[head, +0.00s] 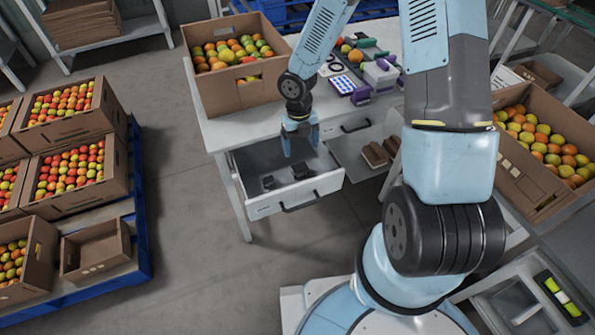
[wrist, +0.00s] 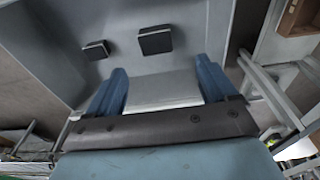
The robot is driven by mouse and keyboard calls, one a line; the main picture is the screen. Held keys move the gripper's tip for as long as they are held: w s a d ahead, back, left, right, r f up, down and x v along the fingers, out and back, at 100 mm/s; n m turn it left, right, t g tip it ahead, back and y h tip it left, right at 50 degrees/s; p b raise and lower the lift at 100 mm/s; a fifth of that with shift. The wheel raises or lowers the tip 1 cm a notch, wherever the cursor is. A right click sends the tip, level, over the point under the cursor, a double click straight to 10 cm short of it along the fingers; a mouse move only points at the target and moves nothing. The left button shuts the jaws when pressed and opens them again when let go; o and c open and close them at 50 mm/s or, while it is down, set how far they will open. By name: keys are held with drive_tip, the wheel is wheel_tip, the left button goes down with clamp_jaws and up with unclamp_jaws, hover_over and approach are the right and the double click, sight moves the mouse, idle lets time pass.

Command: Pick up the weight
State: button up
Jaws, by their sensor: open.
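An open grey drawer (head: 325,183) juts from the white table and holds two small dark blocks. One dark block (head: 268,183) lies to the left and a larger one (head: 300,171) lies to the right; either may be the weight. In the wrist view the larger block (wrist: 155,40) and the smaller block (wrist: 96,50) lie on the drawer floor, beyond the fingertips. My gripper (head: 301,147) points down over the drawer, behind the blocks in the head view. Its blue fingers (wrist: 161,80) are apart, with only a pale surface visible between them.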

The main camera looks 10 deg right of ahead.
hover_over(300, 167)
drive_tip(key=f, duration=0.5)
drive_tip(key=shift+w+d, duration=0.2)
drive_tip(key=shift+w, duration=0.1)
drive_tip(key=shift+s+a+f, duration=0.15)
drive_tip(key=shift+f, duration=1.15)
drive_tip(key=shift+s+a+f, duration=0.1)
drive_tip(key=shift+s+f, duration=0.05)
drive_tip(key=shift+f, duration=1.15)
drive_tip(key=shift+c, duration=0.3)
drive_tip(key=c, duration=1.4)
drive_tip(key=shift+r, duration=0.15)
